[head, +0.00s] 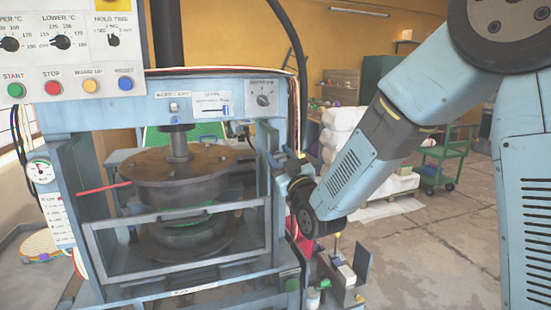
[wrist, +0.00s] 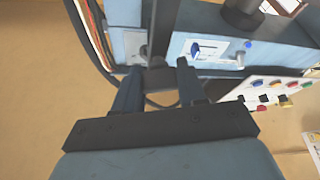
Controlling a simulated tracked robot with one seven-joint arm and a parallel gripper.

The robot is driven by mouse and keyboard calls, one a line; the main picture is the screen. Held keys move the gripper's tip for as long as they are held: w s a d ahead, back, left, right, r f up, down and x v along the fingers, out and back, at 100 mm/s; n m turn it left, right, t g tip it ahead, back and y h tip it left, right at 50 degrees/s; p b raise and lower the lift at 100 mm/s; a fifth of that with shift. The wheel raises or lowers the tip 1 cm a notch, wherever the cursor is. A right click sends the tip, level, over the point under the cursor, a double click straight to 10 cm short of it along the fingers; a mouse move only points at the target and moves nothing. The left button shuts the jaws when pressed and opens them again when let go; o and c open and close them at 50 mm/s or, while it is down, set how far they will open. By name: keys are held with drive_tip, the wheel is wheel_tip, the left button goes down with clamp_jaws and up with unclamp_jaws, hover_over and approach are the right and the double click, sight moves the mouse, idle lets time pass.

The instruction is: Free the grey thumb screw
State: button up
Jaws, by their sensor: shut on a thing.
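In the head view, my gripper (head: 290,168) is at the right front post of the plate press (head: 285,225). In the wrist view, the fingers of my gripper (wrist: 158,72) stand apart, with a dark grey part (wrist: 157,77) between them at the foot of a dark bar (wrist: 163,30). I cannot tell whether this part is the grey thumb screw. A small grey cylinder (wrist: 240,60) shows below a blue knob (wrist: 248,43), to the right of the fingers and apart from them. In the head view, my wrist hides much of the grasp.
A guard frame (head: 185,272) crosses the press front before the round plates (head: 175,165). A control box (head: 70,50) is at the upper left. A small tool holder (head: 340,275) stands below my gripper. White sacks (head: 342,135) and a green cart (head: 445,160) are behind. The floor at right is clear.

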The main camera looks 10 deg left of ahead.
drive_tip(key=shift+n+g, duration=0.3)
drive_tip(key=shift+n, duration=0.6)
drive_tip(key=o, duration=1.1)
drive_tip(key=shift+c, duration=0.2)
drive_tip(key=shift+y, duration=0.3)
